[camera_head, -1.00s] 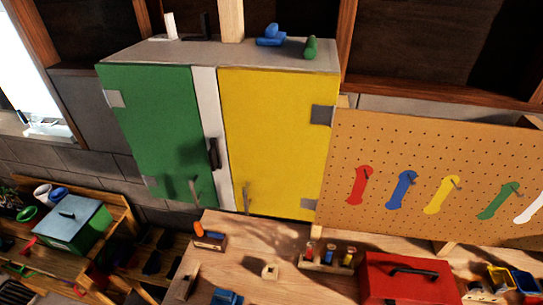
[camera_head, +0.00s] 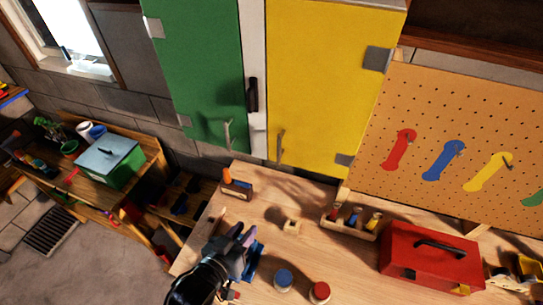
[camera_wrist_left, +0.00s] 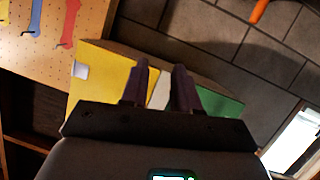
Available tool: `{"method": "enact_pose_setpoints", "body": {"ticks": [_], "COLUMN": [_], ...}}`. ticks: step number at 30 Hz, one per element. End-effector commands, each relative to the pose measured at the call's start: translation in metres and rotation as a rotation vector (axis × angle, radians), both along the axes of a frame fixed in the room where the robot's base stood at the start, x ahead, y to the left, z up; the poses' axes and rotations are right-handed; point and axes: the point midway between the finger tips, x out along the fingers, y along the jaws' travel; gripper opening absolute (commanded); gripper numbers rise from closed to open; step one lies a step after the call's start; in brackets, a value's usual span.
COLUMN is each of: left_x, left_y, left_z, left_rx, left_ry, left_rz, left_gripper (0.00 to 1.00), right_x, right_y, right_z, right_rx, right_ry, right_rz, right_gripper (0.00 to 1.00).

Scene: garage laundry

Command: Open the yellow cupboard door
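The yellow cupboard door (camera_head: 320,75) is shut, at the upper middle of the head view. Its grey bar handle (camera_head: 280,147) is near the lower left corner, and its hinges are on the right edge. My left gripper (camera_head: 247,236) is over the workbench, below and left of that handle, apart from it. In the left wrist view, the two dark fingers (camera_wrist_left: 162,78) are apart with nothing between them. The yellow door (camera_wrist_left: 98,85) shows there left of the fingers, partly hidden by the gripper; its handle is not visible. My right gripper is in no view.
The green door (camera_head: 200,65) beside it is shut. The workbench (camera_head: 310,260) below holds a red toolbox (camera_head: 430,258), a small rack (camera_head: 350,222), jars and a blue item (camera_head: 255,262) by my gripper. A pegboard (camera_head: 450,110) stands right of the cupboard.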

Motion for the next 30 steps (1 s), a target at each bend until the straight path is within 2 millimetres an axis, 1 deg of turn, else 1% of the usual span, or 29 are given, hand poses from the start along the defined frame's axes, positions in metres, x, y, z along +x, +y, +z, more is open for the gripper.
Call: {"method": "enact_pose_setpoints", "body": {"ticks": [1,3,6,9,13,16,20,23,30], "left_x": [0.017,0.035,0.053,0.065,0.073,0.079,0.089,0.101,0.136], "left_y": [-0.012,-0.024,-0.035,-0.039,-0.040,-0.041,-0.046,-0.052,-0.071], "left_z": [0.012,0.034,0.060,0.085,0.109,0.119,0.123,0.124,0.124], "left_rx": [-0.007,-0.003,0.020,0.038,0.048,0.049,0.048,0.048,0.049], "left_ry": [-0.079,-0.165,-0.250,-0.313,-0.370,-0.389,-0.392,-0.392,-0.391], "left_rz": [-0.032,-0.071,-0.103,-0.116,-0.119,-0.118,-0.117,-0.117,-0.117], "left_gripper": [0.30,0.30,0.30,0.30,0.30,0.30,0.30,0.30,0.30], "right_x": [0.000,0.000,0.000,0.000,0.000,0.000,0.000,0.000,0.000], "right_y": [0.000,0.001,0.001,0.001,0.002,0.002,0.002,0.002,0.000], "right_z": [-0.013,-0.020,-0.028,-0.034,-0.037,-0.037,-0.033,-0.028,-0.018], "right_rx": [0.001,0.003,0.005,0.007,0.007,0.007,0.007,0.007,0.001], "right_ry": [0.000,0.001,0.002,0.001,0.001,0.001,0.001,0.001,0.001], "right_rz": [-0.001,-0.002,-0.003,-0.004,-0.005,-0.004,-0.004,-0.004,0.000], "right_gripper": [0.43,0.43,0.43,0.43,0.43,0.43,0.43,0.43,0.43]}}
